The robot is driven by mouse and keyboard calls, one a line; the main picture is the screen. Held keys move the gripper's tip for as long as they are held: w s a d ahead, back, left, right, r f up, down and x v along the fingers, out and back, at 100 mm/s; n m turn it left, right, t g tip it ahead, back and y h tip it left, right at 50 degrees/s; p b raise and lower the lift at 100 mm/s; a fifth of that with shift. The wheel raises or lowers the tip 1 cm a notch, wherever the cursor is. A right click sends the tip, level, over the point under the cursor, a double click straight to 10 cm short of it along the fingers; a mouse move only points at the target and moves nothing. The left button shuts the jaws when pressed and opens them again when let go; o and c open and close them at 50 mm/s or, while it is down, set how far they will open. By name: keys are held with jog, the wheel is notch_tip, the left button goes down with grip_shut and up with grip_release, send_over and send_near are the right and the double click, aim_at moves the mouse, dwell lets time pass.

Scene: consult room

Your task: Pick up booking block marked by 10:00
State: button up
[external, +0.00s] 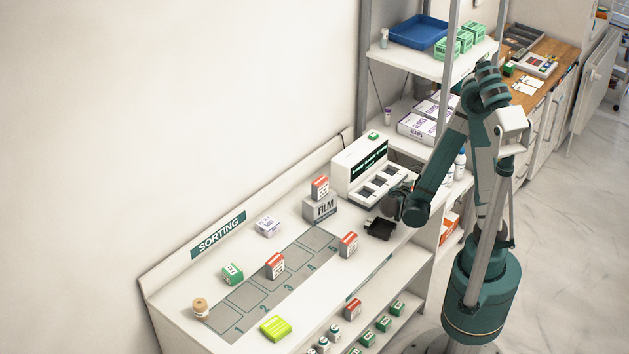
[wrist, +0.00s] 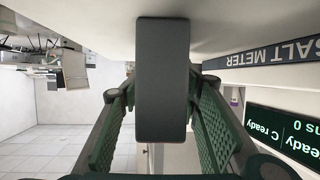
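Several small blocks stand on the counter. Red-and-white ones include one on the film box (external: 319,188), one near the middle of the numbered strip (external: 275,266) and one at its right end (external: 348,244). A green-and-white block (external: 232,274) and a purple-and-white block (external: 267,227) stand behind the strip. I cannot read 10:00 on any. My gripper (external: 391,205) is low over the counter's right end, beside the meter. In the wrist view, a dark block-like thing (wrist: 162,80) fills the middle between the fingers, its face unmarked. Whether the fingers touch it is unclear.
The white meter (external: 371,172) with a lit screen stands behind my gripper. A black tray-like thing (external: 381,229) lies just in front of it. The film box (external: 320,209), a yellow-green item (external: 275,328) and a wooden round piece (external: 200,308) are on the counter. Shelves rise at the back.

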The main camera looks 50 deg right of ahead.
jog(key=c, duration=0.8)
jog(key=shift+r, duration=0.2)
jog(key=shift+r+p, duration=2)
jog(key=shift+r, duration=2.85)
